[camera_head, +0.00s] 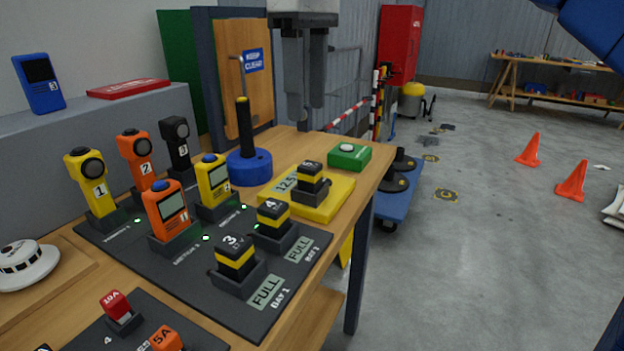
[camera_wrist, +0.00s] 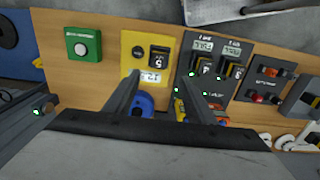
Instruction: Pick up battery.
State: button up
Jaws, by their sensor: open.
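Three black batteries with yellow bands stand upright on the bench. Battery 3 (camera_head: 236,252) sits in a holder at bay 1 and battery 4 (camera_head: 273,213) in a holder behind it, both by FULL labels. Battery 5 (camera_head: 310,172) sits in a holder on a yellow unit (camera_head: 325,205) reading about 12.5. My gripper (camera_head: 306,108) hangs open and empty above the far part of the bench, apart from every battery. In the wrist view battery 5 (camera_wrist: 159,57) appears beyond the gap between the open fingers (camera_wrist: 159,82).
A dark charging mat (camera_head: 190,268) holds yellow and orange handheld devices near the batteries. A blue-based post (camera_head: 246,150) stands left of the yellow unit. A green button box (camera_head: 349,156) sits behind it.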

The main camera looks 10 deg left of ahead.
send_over(310, 165)
jog(key=f, duration=0.7)
jog(key=shift+a+f, duration=0.2)
jog(key=shift+f, duration=0.2)
jog(key=shift+d+f, duration=0.2)
jog(key=shift+f, duration=2.4)
grip_shut()
jog(key=shift+r, duration=0.1)
